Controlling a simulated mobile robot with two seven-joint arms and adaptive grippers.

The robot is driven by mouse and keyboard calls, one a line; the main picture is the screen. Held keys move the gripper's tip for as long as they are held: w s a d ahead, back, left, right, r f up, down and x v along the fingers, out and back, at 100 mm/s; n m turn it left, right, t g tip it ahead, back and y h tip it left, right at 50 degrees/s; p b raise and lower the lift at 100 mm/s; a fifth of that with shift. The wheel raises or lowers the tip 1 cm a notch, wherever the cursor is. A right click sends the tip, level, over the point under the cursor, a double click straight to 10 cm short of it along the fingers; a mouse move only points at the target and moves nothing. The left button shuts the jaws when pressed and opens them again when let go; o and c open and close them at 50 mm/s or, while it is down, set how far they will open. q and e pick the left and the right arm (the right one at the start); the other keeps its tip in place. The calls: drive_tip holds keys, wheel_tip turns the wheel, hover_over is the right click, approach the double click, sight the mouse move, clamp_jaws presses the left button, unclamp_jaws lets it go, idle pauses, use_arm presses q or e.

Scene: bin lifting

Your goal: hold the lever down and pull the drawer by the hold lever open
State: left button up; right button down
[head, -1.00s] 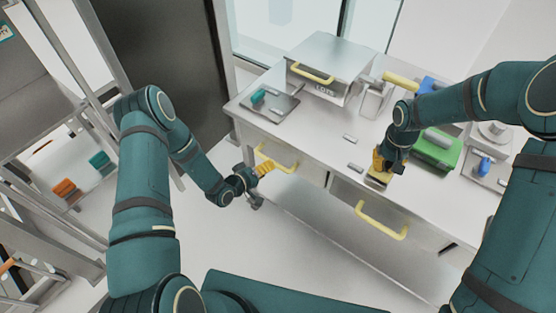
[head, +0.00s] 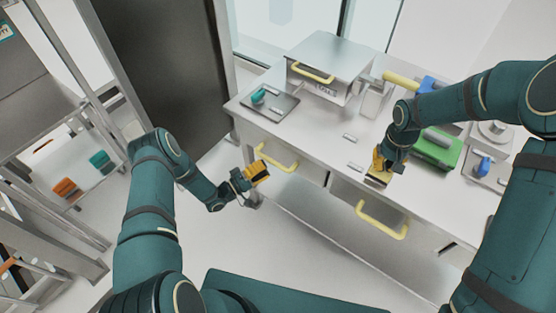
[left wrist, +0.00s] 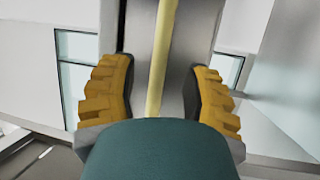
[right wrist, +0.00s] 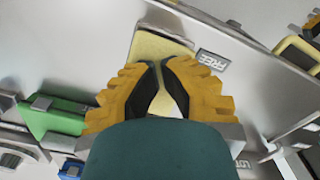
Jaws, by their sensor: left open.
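My left gripper (head: 262,172) is open beside the yellow handle (head: 284,163) of the left drawer. In the left wrist view the pale yellow handle bar (left wrist: 160,60) runs between the open fingers (left wrist: 162,75), with the grey drawer front behind it; contact cannot be told. My right gripper (head: 380,166) points down at a pale yellow lever (head: 377,181) on the worktop's front edge. In the right wrist view its fingertips (right wrist: 157,64) are together over the lever plate (right wrist: 158,46). A label reading FREE (right wrist: 211,62) sits beside it. Whether the lever is pressed down is unclear.
The right drawer has a yellow handle (head: 382,220). The white worktop (head: 310,125) carries a grey box (head: 325,60), a tray (head: 272,104) with a teal item, and a green case (head: 438,150). A rack (head: 45,120) stands at the left. The floor before the table is clear.

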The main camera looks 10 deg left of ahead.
sight(278, 160)
use_arm(q)
drive_tip(key=x, duration=0.6)
drive_tip(key=shift+w+d, duration=0.1)
clamp_jaws()
